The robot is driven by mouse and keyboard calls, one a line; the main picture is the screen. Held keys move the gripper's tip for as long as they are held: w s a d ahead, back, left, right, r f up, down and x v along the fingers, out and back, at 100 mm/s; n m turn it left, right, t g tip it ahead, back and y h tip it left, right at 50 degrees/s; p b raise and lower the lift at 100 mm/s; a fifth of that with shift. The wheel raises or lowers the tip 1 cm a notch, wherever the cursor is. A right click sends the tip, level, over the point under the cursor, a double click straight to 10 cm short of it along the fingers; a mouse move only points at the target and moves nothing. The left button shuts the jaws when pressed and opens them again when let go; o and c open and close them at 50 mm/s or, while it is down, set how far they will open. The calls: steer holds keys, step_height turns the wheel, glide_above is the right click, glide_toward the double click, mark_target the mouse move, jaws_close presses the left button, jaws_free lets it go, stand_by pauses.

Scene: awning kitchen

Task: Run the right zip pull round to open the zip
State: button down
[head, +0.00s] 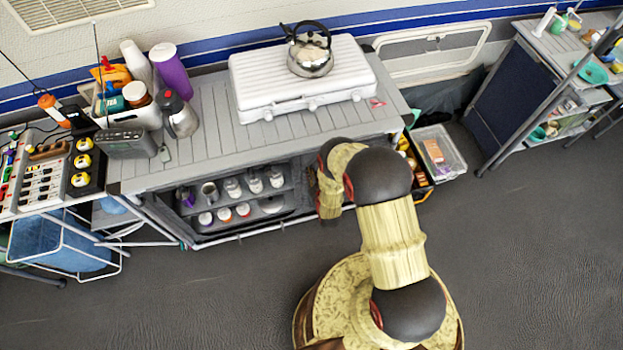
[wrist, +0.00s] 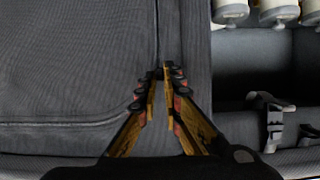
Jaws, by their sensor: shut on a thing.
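In the wrist view, my gripper (wrist: 160,76) is shut at a seam of dark grey fabric. Its fingertips meet on the line of the zip (wrist: 156,28), which runs up the picture from them. The right zip pull is between the fingertips and too hidden and small to make out. The fabric panel (wrist: 70,75) fills the left of that view, with a raised, rounded seam. In the head view, my arm reaches to the front of the kitchen unit (head: 205,125) and hides the gripper's tips and the zip.
Right of the fabric edge in the wrist view are an open dark compartment, white containers (wrist: 275,10) and a strap buckle (wrist: 273,125). In the head view, a kettle (head: 311,55) stands on a white stove case (head: 290,85). A clear bin (head: 440,155) stands right of the unit. Floor in front is clear.

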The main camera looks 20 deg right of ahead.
step_height(320, 180, up, 7)
steer(key=p, duration=0.2)
steer(key=shift+f+p, duration=0.1)
steer(key=shift+p, duration=0.2)
steer(key=shift+w, duration=0.1)
steer(key=shift+r, duration=0.2)
steer(key=c, duration=2.4)
jaws_free()
steer(key=o, duration=0.5)
steer(key=v, duration=1.2)
